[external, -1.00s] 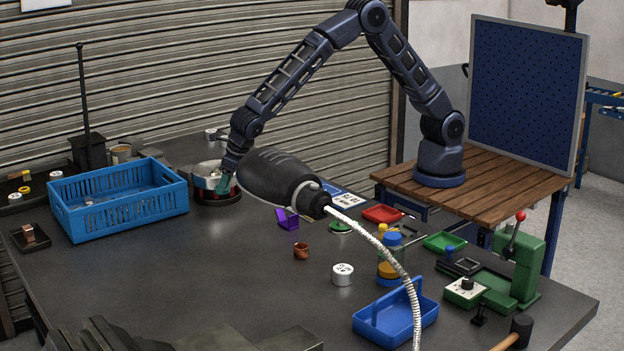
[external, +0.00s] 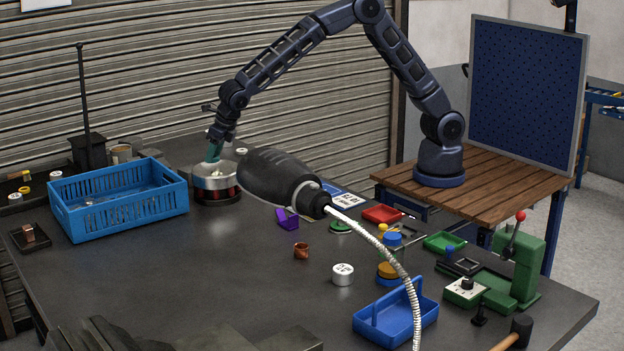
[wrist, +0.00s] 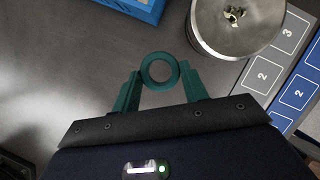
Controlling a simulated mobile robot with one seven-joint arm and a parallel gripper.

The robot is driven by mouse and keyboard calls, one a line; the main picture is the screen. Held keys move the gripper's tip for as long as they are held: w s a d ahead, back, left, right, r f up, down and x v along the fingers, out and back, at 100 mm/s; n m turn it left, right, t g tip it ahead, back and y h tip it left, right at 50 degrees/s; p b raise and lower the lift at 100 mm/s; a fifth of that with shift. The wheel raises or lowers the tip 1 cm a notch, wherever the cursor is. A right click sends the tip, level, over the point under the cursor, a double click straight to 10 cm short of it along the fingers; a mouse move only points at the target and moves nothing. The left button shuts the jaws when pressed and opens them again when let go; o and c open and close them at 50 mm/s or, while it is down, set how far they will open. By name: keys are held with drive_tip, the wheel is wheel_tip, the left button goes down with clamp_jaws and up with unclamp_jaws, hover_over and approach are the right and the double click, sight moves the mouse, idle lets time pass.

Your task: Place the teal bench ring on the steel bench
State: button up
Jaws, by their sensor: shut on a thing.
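The teal bench ring (wrist: 147,82) is a small open hoop in the wrist view. My gripper (wrist: 160,74) is shut on it, with one teal finger at either side and the ring at the fingertips. In the external view my gripper (external: 213,155) points down above the rim of a round metal pot; the ring is too small to make out there. The steel bench (external: 200,270) is a wide dark grey top. Its bare surface (wrist: 75,60) lies below the ring in the wrist view, apparently with a gap.
The metal pot (external: 216,183) stands close to my gripper; it also shows in the wrist view (wrist: 212,45). A blue crate (external: 120,208) is to its left. A dark hose-ended tool (external: 275,180) hangs to its right. The bench's front middle is clear.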

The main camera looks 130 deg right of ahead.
drive_tip(key=s+d+m+g, duration=0.1)
drive_tip(key=s+d+m, duration=0.2)
drive_tip(key=s+d, duration=1.25)
drive_tip(key=s+d+m+g, duration=0.1)
drive_tip(key=s+d+m, duration=0.3)
drive_tip(key=s+d, duration=1.15)
drive_tip(key=shift+h, duration=0.5)
drive_tip(key=w+d+f, duration=0.1)
drive_tip(key=f, duration=0.5)
drive_tip(key=w+d+f, duration=0.1)
drive_tip(key=f, duration=0.6)
drive_tip(key=w+d+f, duration=0.1)
drive_tip(key=f, duration=0.5)
drive_tip(key=shift+w+d+f, duration=0.35)
drive_tip(key=shift+f, duration=0.15)
drive_tip(key=o, duration=1)
drive_tip(key=shift+o, duration=0.2)
